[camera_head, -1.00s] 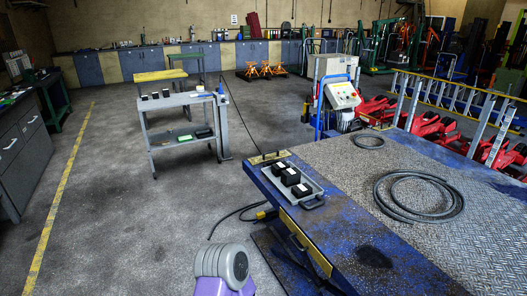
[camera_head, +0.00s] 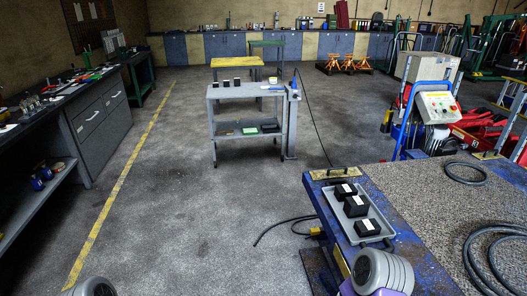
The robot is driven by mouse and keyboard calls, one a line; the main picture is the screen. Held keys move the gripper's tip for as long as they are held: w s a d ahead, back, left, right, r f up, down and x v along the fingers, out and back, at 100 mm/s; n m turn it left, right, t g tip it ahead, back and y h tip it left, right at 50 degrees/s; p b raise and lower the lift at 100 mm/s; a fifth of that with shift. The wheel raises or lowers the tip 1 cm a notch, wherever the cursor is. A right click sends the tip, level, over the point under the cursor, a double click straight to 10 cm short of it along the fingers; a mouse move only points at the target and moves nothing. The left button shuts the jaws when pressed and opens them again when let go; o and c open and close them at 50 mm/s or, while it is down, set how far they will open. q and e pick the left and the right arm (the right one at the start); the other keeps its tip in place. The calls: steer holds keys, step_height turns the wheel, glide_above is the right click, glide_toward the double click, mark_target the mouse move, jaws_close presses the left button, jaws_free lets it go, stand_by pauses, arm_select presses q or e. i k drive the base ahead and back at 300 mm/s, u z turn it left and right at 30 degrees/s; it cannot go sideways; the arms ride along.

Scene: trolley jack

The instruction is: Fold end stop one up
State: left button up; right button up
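The blue lift platform (camera_head: 408,247) with a grey textured top is at the lower right. A yellow plate (camera_head: 335,173) lies flat at its far left corner, and a second yellow plate (camera_head: 487,155) lies along the same far edge. Either may be an end stop; I cannot tell which is end stop one. Neither gripper is in view. Only rounded grey parts of my arms show at the bottom edge, one at the lower left and one in front of the platform's near left side.
A grey tray (camera_head: 376,236) with black blocks (camera_head: 356,206) sits on the platform. Coiled black hoses (camera_head: 490,258) lie at right. A blue-framed control stand (camera_head: 437,106) is behind. A grey trolley (camera_head: 246,93) stands mid-floor.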

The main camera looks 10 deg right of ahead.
mark_target(340, 172)
steer(key=u, duration=0.4)
steer(key=i, duration=1.95)
steer(key=z, duration=0.25)
